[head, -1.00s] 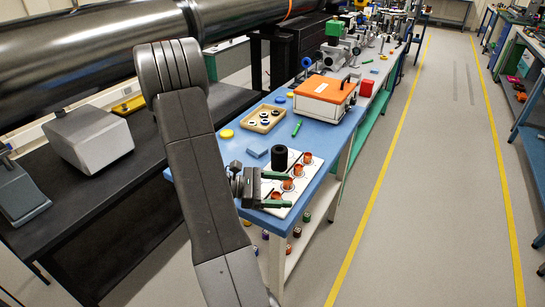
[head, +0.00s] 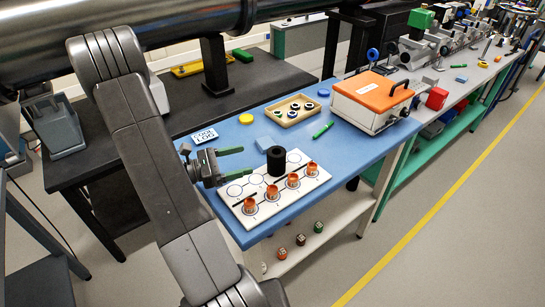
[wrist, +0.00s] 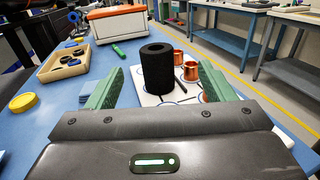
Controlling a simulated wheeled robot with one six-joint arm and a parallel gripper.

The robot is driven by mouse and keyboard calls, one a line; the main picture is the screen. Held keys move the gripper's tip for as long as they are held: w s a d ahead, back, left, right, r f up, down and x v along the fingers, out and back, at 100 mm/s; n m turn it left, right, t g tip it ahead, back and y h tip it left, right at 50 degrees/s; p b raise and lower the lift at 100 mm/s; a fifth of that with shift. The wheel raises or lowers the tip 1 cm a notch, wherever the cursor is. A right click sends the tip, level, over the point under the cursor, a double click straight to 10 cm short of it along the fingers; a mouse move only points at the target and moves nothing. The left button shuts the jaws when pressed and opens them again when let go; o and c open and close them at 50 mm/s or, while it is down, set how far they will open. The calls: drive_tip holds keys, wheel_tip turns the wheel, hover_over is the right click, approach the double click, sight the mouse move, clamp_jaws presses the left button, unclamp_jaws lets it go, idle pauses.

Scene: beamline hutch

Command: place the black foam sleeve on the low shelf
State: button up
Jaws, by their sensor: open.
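The black foam sleeve (head: 276,161) stands upright on a white board (head: 300,190) with marked circles on the blue table. It is a short hollow cylinder, and its open top shows in the wrist view (wrist: 156,70). My gripper (head: 236,164) is open, its green-padded fingers pointing toward the sleeve from the left. In the wrist view the sleeve stands ahead, in the gap between the fingers (wrist: 155,90); the fingers do not touch it.
Several copper cups (head: 293,181) stand on the board beside the sleeve. The floor (head: 440,240) to the right is clear.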

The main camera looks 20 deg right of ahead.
drive_tip(key=p, duration=0.1)
approach(282, 150)
drive_tip(key=d, duration=0.4)
drive_tip(key=shift+s+d+r, duration=0.25)
drive_tip(key=shift+s+r, duration=0.05)
drive_tip(key=shift+s, duration=0.05)
drive_tip(key=shift+w+d+f+p, duration=0.15)
drive_tip(key=shift+d+p, duration=0.2)
drive_tip(key=shift+d, duration=0.6)
drive_tip(key=shift+w+d+f+p, duration=0.15)
drive_tip(key=shift+d+p, duration=0.2)
drive_tip(key=shift+d, duration=0.55)
drive_tip(key=shift+w+d+f+p, duration=0.15)
drive_tip(key=shift+d+p, duration=0.2)
drive_tip(key=shift+d, duration=0.6)
drive_tip(key=shift+r, duration=0.1)
drive_tip(key=c, duration=1.1)
